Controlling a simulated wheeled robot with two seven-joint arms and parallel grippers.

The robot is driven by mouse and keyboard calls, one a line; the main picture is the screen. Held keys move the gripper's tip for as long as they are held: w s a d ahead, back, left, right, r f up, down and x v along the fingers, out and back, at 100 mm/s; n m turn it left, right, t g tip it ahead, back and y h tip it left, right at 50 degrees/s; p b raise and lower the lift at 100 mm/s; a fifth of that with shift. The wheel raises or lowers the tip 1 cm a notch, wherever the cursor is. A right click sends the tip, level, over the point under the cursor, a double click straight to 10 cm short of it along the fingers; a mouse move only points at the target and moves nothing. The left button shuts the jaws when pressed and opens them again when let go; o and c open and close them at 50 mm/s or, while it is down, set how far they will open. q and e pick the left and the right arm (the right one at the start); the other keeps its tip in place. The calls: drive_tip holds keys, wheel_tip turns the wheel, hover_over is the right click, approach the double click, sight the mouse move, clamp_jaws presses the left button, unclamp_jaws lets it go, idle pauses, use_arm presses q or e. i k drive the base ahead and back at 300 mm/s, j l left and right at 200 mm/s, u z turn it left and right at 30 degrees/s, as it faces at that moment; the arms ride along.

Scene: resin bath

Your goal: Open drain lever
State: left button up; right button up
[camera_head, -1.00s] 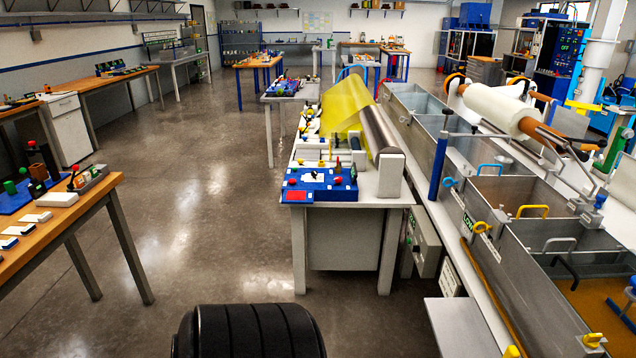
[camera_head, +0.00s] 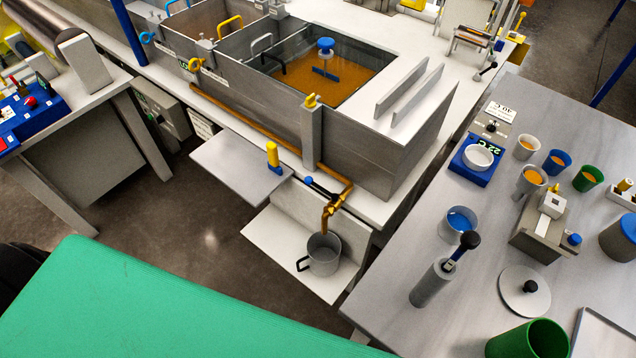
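A resin bath (camera_head: 345,60) of grey metal holds orange liquid at the upper middle. A brass drain tap (camera_head: 333,205) comes out low at its near corner. A lever with a dark blue and black handle (camera_head: 320,188) sits at the tap and points left; I cannot tell whether it is open or shut. A grey metal mug (camera_head: 322,253) with a black handle stands under the spout on a white shelf (camera_head: 272,237). No stream of liquid shows at the spout. Neither of my grippers is in view.
A yellow-topped post (camera_head: 273,155) stands on a grey shelf (camera_head: 235,165) left of the tap. A grey table (camera_head: 470,320) at the right holds several cups, a blue scale (camera_head: 478,160) and a cylinder with a black knob (camera_head: 432,285). Floor shows at the left.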

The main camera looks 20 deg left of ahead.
sight(308, 180)
drive_tip(key=j+u, duration=0.1)
drive_tip(key=j, duration=0.35)
drive_tip(key=i+j+u, duration=0.1)
drive_tip(key=j, duration=0.35)
drive_tip(key=j+u, duration=0.1)
drive_tip(key=j, duration=0.35)
drive_tip(key=i+j+u, duration=0.1)
drive_tip(key=j, duration=0.3)
drive_tip(key=i+j+u, duration=0.1)
drive_tip(key=j, duration=0.35)
drive_tip(key=i+j+u, duration=0.15)
drive_tip(key=j, duration=0.25)
drive_tip(key=i+j+u, duration=0.1)
drive_tip(key=j, duration=0.3)
drive_tip(key=i+j+u, duration=0.1)
drive_tip(key=j, duration=0.3)
drive_tip(key=i+z, duration=0.1)
drive_tip(key=z, duration=0.5)
drive_tip(key=l+z, duration=0.15)
drive_tip(key=z, duration=0.25)
drive_tip(key=l+z, duration=0.2)
drive_tip(key=z, duration=0.15)
drive_tip(key=l+z, duration=0.15)
drive_tip(key=z, duration=0.25)
drive_tip(key=l+z, duration=0.15)
drive_tip(key=z, duration=0.2)
